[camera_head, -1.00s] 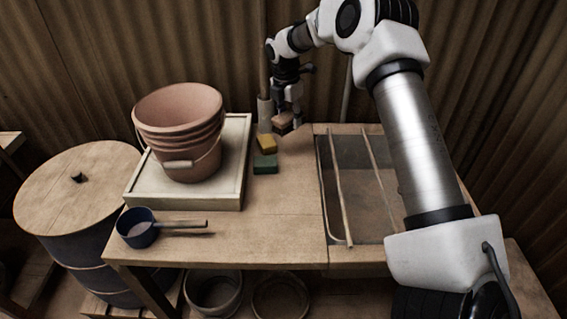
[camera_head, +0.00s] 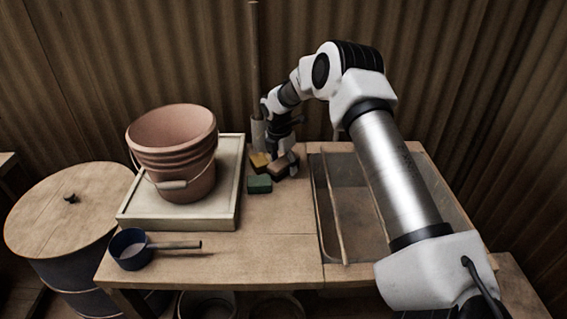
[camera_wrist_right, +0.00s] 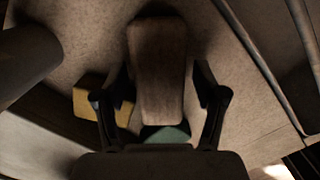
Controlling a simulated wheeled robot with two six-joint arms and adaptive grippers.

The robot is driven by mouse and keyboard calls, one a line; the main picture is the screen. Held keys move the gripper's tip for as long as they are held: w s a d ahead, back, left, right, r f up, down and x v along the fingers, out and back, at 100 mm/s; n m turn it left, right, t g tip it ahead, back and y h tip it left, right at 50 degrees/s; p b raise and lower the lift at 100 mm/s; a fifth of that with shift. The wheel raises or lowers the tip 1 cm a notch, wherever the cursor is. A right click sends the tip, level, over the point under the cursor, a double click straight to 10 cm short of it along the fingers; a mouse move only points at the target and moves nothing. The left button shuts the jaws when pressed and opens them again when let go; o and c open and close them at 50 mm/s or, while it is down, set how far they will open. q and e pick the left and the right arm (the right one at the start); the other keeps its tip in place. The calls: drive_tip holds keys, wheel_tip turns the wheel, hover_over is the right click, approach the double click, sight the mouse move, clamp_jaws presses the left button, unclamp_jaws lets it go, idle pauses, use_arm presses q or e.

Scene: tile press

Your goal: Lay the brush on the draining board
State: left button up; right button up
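The brush (camera_head: 283,166), a brown oblong block, is between the fingers of my right gripper (camera_head: 287,158). In the right wrist view the brush (camera_wrist_right: 159,72) fills the gap between both fingers (camera_wrist_right: 161,95). It is near the yellow and green blocks at the back middle of the wooden table; whether it touches the table I cannot tell. A grey recessed area (camera_head: 350,200) with thin rails lies to the right, partly behind my right arm. A pale rimmed board (camera_head: 228,205) bears buckets at left. Which of these is the draining board is not clear. My left gripper is not in view.
A yellow block (camera_head: 259,160) and a green block (camera_head: 259,184) lie left of the brush. Stacked terracotta buckets (camera_head: 172,140) stand further left. A blue dipper (camera_head: 131,252) lies in front. An upright grey holder (camera_head: 258,132) stands behind. The table's front middle is clear.

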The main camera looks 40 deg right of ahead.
sight(280, 162)
drive_tip(key=shift+r, duration=0.1)
wheel_tip(280, 162, up, 12)
drive_tip(key=a, duration=0.1)
drive_tip(key=shift+a, duration=0.25)
drive_tip(key=shift+p, duration=0.3)
idle(1.1)
